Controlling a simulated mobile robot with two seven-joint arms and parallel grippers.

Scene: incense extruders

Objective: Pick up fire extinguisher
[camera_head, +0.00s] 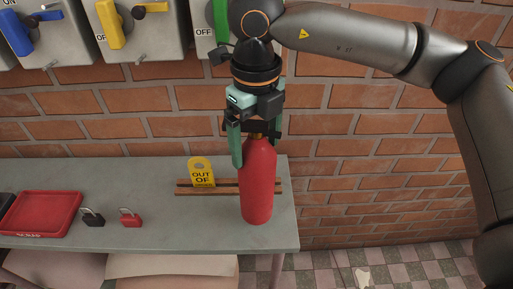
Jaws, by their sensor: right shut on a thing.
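A red fire extinguisher (257,182) stands upright at the right end of the grey table (150,232) in the head view. My right gripper (254,135) comes down on it from above, with its green fingers on either side of its top. The gripper is shut on the top of the extinguisher, and its fingers and body hide most of the valve and handle. I cannot tell whether the extinguisher's base touches the table. My left gripper is not in view.
A yellow "OUT OF" tag (202,173) stands at a wooden rack (205,189) behind the extinguisher. A red tray (42,213), a black padlock (93,218) and a red padlock (131,219) lie to the left. Switch boxes (140,35) hang on the brick wall.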

